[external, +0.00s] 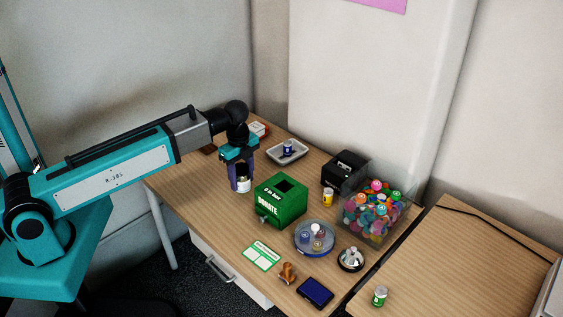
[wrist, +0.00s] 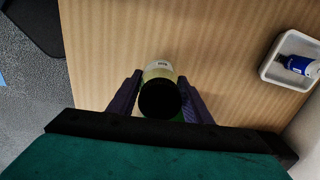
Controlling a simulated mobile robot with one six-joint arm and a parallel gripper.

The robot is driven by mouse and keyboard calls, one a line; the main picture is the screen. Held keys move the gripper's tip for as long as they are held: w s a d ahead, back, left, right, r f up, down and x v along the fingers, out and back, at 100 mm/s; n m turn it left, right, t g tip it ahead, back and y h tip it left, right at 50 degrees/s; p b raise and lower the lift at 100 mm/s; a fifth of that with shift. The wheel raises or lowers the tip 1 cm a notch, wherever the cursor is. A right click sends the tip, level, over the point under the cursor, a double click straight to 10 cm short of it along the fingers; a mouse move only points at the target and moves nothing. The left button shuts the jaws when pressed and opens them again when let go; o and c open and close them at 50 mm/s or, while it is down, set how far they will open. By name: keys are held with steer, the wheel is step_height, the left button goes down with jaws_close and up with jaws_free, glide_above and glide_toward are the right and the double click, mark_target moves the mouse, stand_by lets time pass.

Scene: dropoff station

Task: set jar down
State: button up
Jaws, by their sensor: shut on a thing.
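The jar (external: 243,184) has a pale, white-and-yellowish body. In the wrist view the jar (wrist: 158,72) shows a dark round top facing the camera. My gripper (external: 241,178) points down with its purple fingers on both sides of the jar, shut on it. In the wrist view my gripper (wrist: 160,95) has one finger at each side of the jar. The jar is over the left part of the wooden table (external: 190,194), left of the green box. I cannot tell whether its bottom touches the table.
A green donation box (external: 281,203) stands close right of the jar. A white tray (external: 287,151) holding a blue jar (external: 288,147) lies behind. A round blue tray (external: 315,239), a bell (external: 351,259) and a clear bin (external: 378,213) stand farther right. Bare wood lies left of my gripper.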

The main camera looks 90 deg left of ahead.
mark_target(241, 167)
steer(key=shift+f, duration=1.85)
steer(key=o, duration=1.2)
steer(key=shift+f, duration=0.1)
steer(key=shift+c, duration=0.2)
steer(key=shift+r+b, duration=0.6)
steer(key=shift+r, duration=5.5)
